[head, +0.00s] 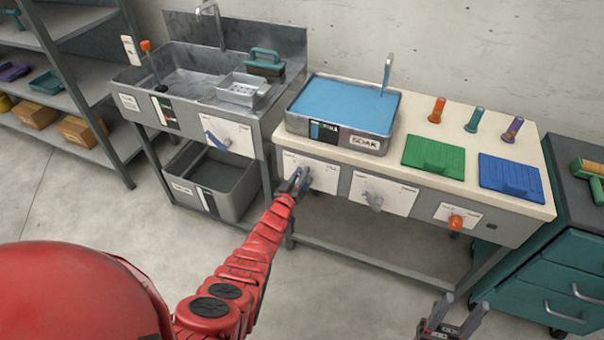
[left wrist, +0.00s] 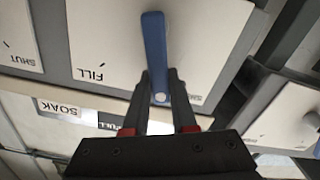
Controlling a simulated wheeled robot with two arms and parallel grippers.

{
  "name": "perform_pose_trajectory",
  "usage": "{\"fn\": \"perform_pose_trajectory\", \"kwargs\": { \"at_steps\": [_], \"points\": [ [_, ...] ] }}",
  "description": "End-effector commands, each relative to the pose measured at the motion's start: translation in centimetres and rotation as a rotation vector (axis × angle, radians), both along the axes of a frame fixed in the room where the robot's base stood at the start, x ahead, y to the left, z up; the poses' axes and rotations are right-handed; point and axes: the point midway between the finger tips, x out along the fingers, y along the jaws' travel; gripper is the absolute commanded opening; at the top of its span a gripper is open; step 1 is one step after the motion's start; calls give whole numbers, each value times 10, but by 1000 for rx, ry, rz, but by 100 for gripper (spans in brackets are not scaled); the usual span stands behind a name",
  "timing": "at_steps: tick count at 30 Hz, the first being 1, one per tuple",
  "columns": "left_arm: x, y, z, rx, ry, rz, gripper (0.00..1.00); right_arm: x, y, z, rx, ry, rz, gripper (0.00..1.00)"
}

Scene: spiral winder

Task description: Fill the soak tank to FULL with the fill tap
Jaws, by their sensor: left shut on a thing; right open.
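The soak tank (head: 376,147) stands on the bench top, with blue liquid lying high, near its rim. Its front has a SOAK label and a dark gauge strip (head: 324,131) with blue and white on it; its exact reading is too small to tell. A curved spout (head: 388,65) rises at its back right. My left gripper (head: 297,182) is at the bench's leftmost front panel. In the left wrist view, my left gripper (left wrist: 160,85) is shut on the end of a blue lever (left wrist: 154,45), beside the word FILL. My right gripper (head: 448,318) is open and empty, low in front.
The bench front also has a grey lever (head: 374,200) and an orange knob (head: 456,221). Green (head: 420,152) and blue (head: 511,172) boards and several upright pegs are on the top. A sink unit (head: 185,125) stands left, a teal drawer cabinet (head: 560,265) right.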

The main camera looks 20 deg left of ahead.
Motion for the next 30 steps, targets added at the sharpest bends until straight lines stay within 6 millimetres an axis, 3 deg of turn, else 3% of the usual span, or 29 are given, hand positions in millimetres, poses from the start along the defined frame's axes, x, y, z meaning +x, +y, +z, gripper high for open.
{"fn": "perform_pose_trajectory", "kwargs": {
  "at_steps": [30],
  "points": [
    [0,10,-6,-182,8,1,0,0,0,-7,0,0,0,50]
  ]
}}
